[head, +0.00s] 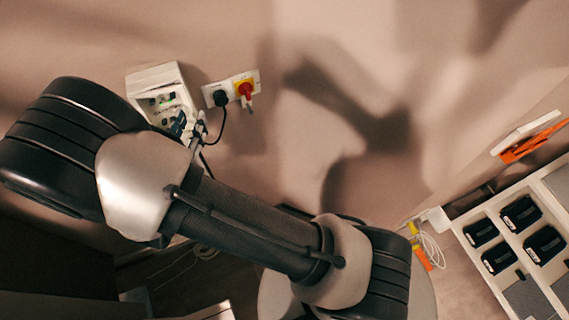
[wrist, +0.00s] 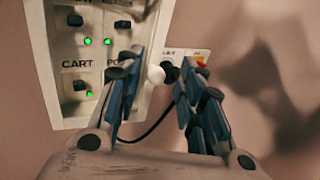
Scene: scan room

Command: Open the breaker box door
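The breaker box (head: 153,76) is a pale box on the wall at upper left in the head view. Its switch face shows, with green lights; my arm and gripper cover its lower part. In the wrist view the box (wrist: 45,58) fills the upper left, with black switches and a "CART" label. I cannot make out a separate door panel. A round white knob (wrist: 156,74) shows between my fingers; I cannot tell whether it is touched or what it is fixed to. My gripper (wrist: 160,62) is open, its fingers apart, at the box's right side.
A socket plate (head: 231,88) with a black plug (head: 220,97) and a red and yellow plug (head: 245,88) is right of the box. A black cable (head: 220,130) hangs near my gripper. A white rack (head: 490,210) with black packs is at right.

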